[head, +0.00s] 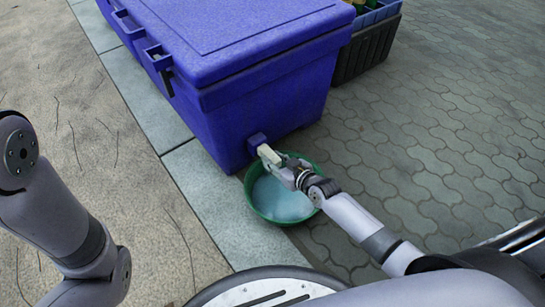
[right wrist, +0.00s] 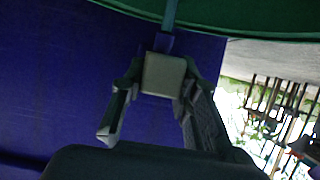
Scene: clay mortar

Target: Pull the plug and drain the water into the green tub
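A big blue cooler (head: 260,105) with its lid shut has a square blue drain spout (head: 257,141) low on its front. The green tub (head: 248,178) stands on the ground below the spout and holds pale bluish water (head: 280,200). My right gripper (head: 284,168) is at the spout, its fingers shut on the pale, blocky plug (right wrist: 163,75). The plug's far end is close to the spout; I cannot tell whether they touch. In the right wrist view a thin bluish strip, seemingly water, runs between spout and tub (right wrist: 240,20). My left gripper is out of view.
A dark crate with a blue upper part (head: 365,50) stands behind the cooler on the right. Grey paving (head: 450,130) to the right is clear. Pale kerb slabs (head: 205,190) and sandy ground (head: 70,110) lie to the left.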

